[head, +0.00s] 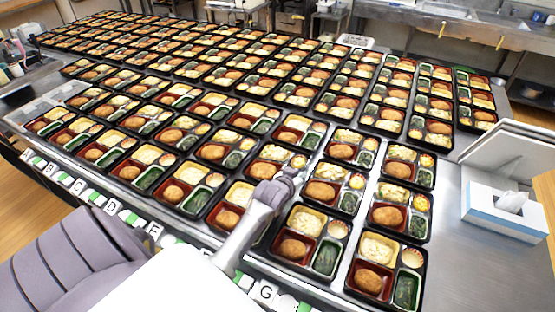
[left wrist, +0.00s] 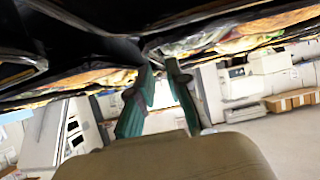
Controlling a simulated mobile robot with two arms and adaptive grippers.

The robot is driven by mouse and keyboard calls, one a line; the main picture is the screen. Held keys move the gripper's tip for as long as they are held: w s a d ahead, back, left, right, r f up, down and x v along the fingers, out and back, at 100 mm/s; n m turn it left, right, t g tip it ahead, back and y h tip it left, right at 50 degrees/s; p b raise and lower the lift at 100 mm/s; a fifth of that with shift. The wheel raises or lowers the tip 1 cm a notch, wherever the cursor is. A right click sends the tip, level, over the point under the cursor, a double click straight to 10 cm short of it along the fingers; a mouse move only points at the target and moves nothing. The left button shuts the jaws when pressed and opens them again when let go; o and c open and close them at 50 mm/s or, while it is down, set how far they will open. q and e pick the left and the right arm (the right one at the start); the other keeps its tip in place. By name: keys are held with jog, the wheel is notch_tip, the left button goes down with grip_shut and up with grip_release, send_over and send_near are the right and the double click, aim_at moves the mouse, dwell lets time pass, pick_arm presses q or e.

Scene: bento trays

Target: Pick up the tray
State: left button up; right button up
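Many black bento trays stand in rows on the table, with fried food, rice and greens in red, yellow and green compartments. My left gripper (head: 288,182) reaches in from the front, low among the front trays, beside a tray (head: 308,217) to its right. In the left wrist view, the two dark green fingers (left wrist: 160,72) are close together with their tips at the black tray edges (left wrist: 110,48). A dark rim shows by the tips; whether it is pinched is unclear. My right gripper is not in view.
Label cards with letters (head: 112,206) line the table's front edge. A tissue box (head: 503,212) stands at the right on the bare metal tabletop (head: 470,275). Neighbouring trays stand close around my left gripper. A sink counter (head: 470,25) is at the back.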

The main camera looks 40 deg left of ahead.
pick_arm(q)
jog(key=shift+x, duration=1.2)
jog(key=shift+w+a+f, duration=0.1)
jog(key=shift+w, duration=0.05)
grip_shut()
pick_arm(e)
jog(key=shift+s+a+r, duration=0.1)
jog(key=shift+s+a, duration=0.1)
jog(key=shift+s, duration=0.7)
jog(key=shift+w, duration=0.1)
